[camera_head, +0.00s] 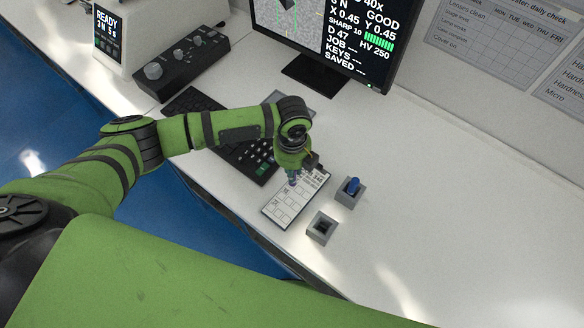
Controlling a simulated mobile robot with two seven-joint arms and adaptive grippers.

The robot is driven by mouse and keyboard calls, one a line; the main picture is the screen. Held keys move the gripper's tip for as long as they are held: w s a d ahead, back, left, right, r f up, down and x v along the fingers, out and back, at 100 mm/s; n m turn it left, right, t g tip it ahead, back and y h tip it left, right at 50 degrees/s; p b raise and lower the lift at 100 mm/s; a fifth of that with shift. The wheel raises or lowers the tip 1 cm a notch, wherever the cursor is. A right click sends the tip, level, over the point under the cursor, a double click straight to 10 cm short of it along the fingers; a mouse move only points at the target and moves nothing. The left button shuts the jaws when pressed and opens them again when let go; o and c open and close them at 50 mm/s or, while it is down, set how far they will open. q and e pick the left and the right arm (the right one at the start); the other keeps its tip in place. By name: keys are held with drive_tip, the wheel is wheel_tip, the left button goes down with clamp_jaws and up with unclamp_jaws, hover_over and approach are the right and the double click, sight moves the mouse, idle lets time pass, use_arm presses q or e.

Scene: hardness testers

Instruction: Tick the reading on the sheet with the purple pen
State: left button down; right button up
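The white sheet (284,207) with printed boxes lies on the bench, tilted in the picture, in front of the keyboard. My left gripper (303,168) is over its far part, pointing down. A slim blue-purple piece (292,176) shows under the gripper against the sheet. It looks like the purple pen held in the fingers, partly hidden by the wrist. I cannot tell whether its tip touches the paper. A small grey holder (322,228) right of the sheet is empty. My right gripper is out of view.
A black keyboard (250,160) lies partly under my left arm. A monitor (330,40) with readings stands at the back. A dark control box (180,62) and a tester display (108,35) are at the back left. The bench (450,220) is clear to the right.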

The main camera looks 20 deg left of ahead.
use_arm(q)
drive_tip(key=shift+w+d+p, duration=0.15)
drive_tip(key=shift+d+p, duration=0.05)
drive_tip(key=shift+p, duration=0.2)
idle(0.5)
drive_tip(key=shift+r, duration=0.1)
drive_tip(key=shift+r+p, duration=2.95)
drive_tip(key=shift+p, duration=0.2)
